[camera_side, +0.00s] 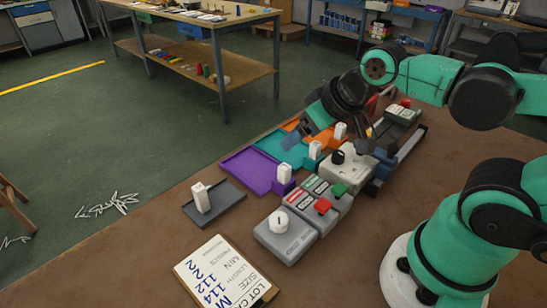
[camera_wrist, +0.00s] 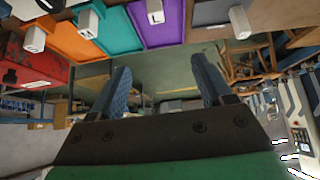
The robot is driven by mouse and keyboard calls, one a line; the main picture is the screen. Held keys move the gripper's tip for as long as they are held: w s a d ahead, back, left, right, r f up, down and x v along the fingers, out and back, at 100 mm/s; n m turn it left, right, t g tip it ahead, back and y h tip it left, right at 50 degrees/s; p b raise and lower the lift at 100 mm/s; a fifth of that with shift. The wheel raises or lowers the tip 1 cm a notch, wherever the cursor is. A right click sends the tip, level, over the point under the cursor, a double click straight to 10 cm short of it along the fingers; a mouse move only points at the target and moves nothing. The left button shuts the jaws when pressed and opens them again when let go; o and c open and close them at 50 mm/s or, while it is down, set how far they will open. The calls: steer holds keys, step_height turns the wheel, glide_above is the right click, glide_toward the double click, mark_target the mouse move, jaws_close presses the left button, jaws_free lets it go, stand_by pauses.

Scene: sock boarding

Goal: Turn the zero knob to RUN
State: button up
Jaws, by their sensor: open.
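A grey box with a round white knob (camera_side: 278,222) stands at the near end of a row of devices. Farther along, a pale box carries a black knob (camera_side: 338,157). Their markings are too small to read, so I cannot tell which is the zero knob or where RUN lies. Between them is a grey panel with a red switch (camera_side: 322,206) and a green switch (camera_side: 338,189). My gripper (camera_wrist: 162,72) is open and empty in the wrist view. In the side view it hangs above the far part of the row, apart from the white knob.
Purple (camera_side: 248,170), teal and orange trays with white blocks lie left of the row. A dark tray (camera_side: 214,202) holds a white block. A clipboard with a lot card (camera_side: 222,278) lies at the front. Bare brown tabletop (camera_side: 350,265) is free right of the devices.

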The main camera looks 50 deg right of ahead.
mark_target(279, 219)
steer(key=a+f+m+g, duration=0.1)
steer(key=a+m+g, duration=0.1)
steer(key=m, duration=0.1)
steer(key=s+a+f+m+g, duration=0.1)
steer(key=a+f+m+g, duration=0.1)
steer(key=a+m, duration=0.1)
steer(key=s+a+f+m+g, duration=0.1)
steer(key=a+m+g, duration=0.1)
steer(key=a+m, duration=0.1)
steer(key=shift+f+m, duration=0.35)
steer(key=shift+m, duration=0.25)
steer(key=shift+s+a+f+m+g, duration=0.3)
steer(key=shift+a+f+m+g, duration=0.1)
steer(key=shift+m+g, duration=0.2)
steer(key=shift+f, duration=2.65)
jaws_close()
